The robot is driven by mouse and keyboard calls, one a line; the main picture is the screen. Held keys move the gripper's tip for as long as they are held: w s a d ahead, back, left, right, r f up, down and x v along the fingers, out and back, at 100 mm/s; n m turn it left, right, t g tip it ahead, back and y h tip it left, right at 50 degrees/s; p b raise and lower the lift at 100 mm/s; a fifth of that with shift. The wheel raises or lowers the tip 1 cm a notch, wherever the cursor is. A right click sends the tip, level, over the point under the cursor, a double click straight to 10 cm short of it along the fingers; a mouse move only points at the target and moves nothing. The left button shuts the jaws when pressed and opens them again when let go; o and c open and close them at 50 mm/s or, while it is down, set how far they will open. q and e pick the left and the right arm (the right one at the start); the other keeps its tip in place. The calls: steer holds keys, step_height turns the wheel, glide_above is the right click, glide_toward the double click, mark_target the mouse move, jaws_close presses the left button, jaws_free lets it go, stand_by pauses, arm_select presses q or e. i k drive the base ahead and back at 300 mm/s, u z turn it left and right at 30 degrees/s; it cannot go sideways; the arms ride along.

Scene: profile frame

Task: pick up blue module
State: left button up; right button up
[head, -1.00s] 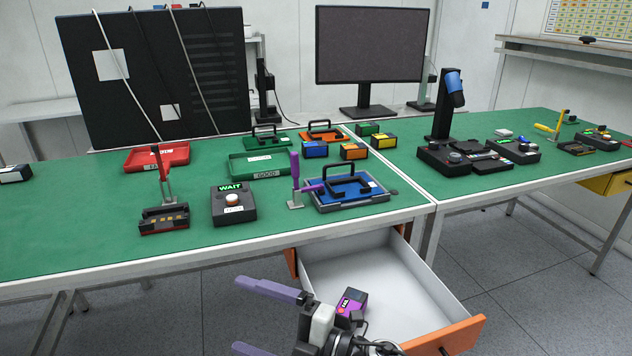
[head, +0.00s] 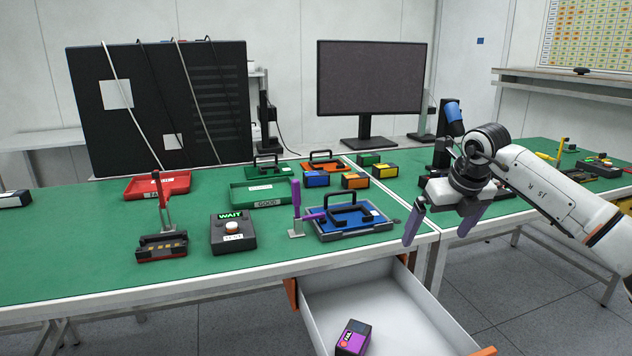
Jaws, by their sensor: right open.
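The blue module (head: 316,179), a small box with dark and orange parts, sits on the green table top in front of the orange-handled frame. An orange module (head: 355,181) stands just to its right, with a green module (head: 368,158) and a yellow module (head: 384,171) behind and to the right. My right gripper (head: 437,236) is open and empty, fingers pointing down, in front of and to the right of the blue module and well apart from it. My left gripper is out of view.
A blue tray with a black handle (head: 352,220) and a purple lever clamp (head: 296,210) stand in front of the modules. A green tray (head: 262,193) is to their left. An open white drawer (head: 395,310) below holds a purple module (head: 353,338). A monitor (head: 370,80) stands behind.

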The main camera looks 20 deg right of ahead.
mark_target(315, 178)
steer(key=i, duration=2)
